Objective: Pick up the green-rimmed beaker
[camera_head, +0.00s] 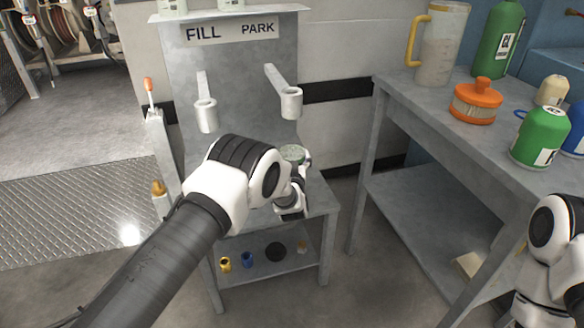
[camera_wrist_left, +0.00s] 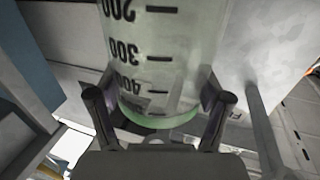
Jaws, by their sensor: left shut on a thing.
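The green-rimmed beaker (camera_wrist_left: 160,60) fills the upper middle of the left wrist view. It is clear, with black graduation marks that show upside down, and its green rim is low in that picture. My left gripper (camera_wrist_left: 158,108) has one finger on each side of the beaker near the rim and is shut on it. In the head view the beaker (camera_head: 292,153) shows only as a small pale green top behind my left wrist, over the grey stand. My left gripper (camera_head: 291,208) is mostly hidden there by my own arm. My right arm is at the right edge, its gripper out of frame.
The stand's back panel carries a FILL / PARK sign (camera_head: 230,30) and two white holders (camera_head: 290,100). Small caps lie on its lower shelf (camera_head: 265,268). The right-hand workbench (camera_head: 420,110) holds a yellow-handled jug (camera_head: 440,45), an orange-lidded jar (camera_head: 476,100) and green bottles (camera_head: 540,137).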

